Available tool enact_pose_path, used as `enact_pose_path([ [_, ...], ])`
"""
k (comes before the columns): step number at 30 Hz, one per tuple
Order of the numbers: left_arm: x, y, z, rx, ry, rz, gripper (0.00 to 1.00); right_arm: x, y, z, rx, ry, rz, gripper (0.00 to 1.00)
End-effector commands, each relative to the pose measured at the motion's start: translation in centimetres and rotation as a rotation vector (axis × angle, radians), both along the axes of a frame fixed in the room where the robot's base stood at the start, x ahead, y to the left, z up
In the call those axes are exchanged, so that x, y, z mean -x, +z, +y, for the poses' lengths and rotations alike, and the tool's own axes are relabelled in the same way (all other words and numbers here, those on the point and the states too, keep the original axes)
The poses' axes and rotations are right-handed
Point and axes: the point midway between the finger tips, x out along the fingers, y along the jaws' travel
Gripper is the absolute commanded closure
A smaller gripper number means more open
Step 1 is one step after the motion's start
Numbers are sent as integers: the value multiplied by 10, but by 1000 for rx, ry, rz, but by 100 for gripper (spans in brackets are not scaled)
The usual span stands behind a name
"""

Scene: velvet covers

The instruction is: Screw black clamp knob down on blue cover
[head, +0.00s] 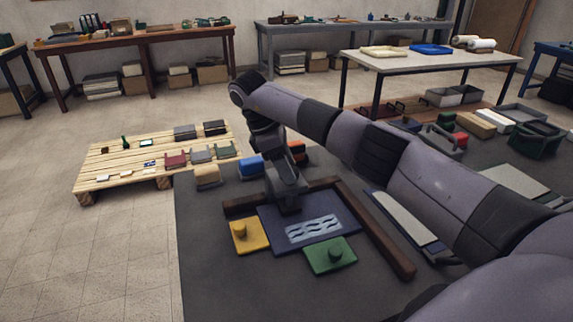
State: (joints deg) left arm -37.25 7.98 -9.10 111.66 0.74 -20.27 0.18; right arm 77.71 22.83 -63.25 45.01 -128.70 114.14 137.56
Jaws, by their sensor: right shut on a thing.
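The blue cover (267,235) lies flat on the dark mat, with a pale wavy pattern on its front right part. My right gripper (289,208) points down at the back part of the blue cover. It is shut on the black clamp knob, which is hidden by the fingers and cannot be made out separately. I cannot tell how far the knob sits above the cover. My left gripper is not in view.
A yellow block with a knob (250,236) and a green one (330,256) adjoin the cover. A brown wooden bar (375,232) runs along its right. Small blocks (207,177) stand behind. A pallet with small items (110,180) is at left.

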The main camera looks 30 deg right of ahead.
Motion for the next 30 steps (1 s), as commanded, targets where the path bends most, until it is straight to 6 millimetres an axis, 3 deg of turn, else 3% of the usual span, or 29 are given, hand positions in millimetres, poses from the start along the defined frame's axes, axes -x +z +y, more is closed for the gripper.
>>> enact_pose_path([
  [5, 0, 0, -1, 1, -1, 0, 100, 0, 0, 0, 0, 0, -1, 80],
  [6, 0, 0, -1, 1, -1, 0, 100, 0, 0, 0, 0, 0, -1, 43],
  [8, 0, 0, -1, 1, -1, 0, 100, 0, 0, 0, 0, 0, -1, 25],
  [19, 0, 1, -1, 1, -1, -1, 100, -2, 6, 2, 0, 2, -2, 25],
  [30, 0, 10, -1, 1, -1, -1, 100, -13, 57, 19, 0, 2, -2, 25],
])
